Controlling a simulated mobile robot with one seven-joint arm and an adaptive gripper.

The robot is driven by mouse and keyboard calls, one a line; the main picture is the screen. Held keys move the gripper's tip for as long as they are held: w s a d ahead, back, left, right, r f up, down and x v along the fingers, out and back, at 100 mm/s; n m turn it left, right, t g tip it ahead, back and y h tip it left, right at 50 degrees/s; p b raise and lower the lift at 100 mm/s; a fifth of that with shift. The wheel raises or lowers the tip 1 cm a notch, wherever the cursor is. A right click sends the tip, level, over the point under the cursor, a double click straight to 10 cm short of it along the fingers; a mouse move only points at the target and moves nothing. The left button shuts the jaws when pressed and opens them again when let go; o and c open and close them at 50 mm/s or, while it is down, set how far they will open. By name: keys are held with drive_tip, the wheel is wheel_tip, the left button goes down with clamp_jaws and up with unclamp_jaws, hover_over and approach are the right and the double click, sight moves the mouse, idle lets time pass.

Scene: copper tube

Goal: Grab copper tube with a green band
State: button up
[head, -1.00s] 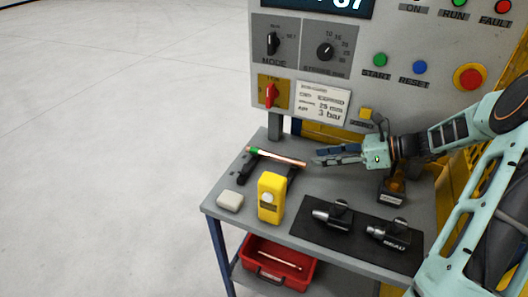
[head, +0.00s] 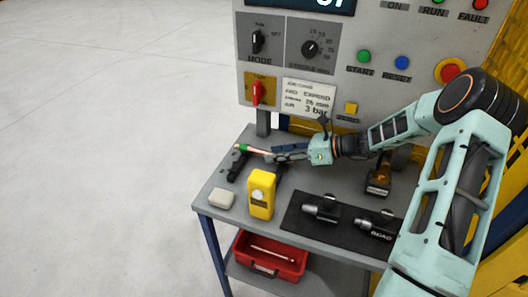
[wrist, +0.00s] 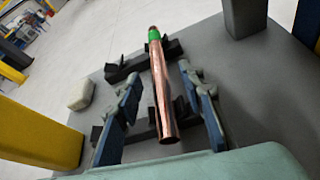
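The copper tube (wrist: 162,95) with a green band (wrist: 154,35) at its far end rests across two dark cradle supports (wrist: 174,48) on the bench. In the head view the tube (head: 257,151) is partly hidden by my gripper (head: 280,154), which reaches in from the right. In the wrist view my gripper (wrist: 158,108) is open, with one blue-padded finger on each side of the tube's near half. Neither finger clearly touches the tube.
A yellow device (head: 261,194) and a white block (head: 222,198) stand in front of the cradle. A black mat (head: 298,216) with dark tools lies to the right. A red bin (head: 270,254) sits on the lower shelf. The control panel (head: 330,90) rises behind the bench.

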drive_tip(key=shift+a+f, duration=0.1)
drive_tip(key=shift+a, duration=0.1)
clamp_jaws()
idle(0.4)
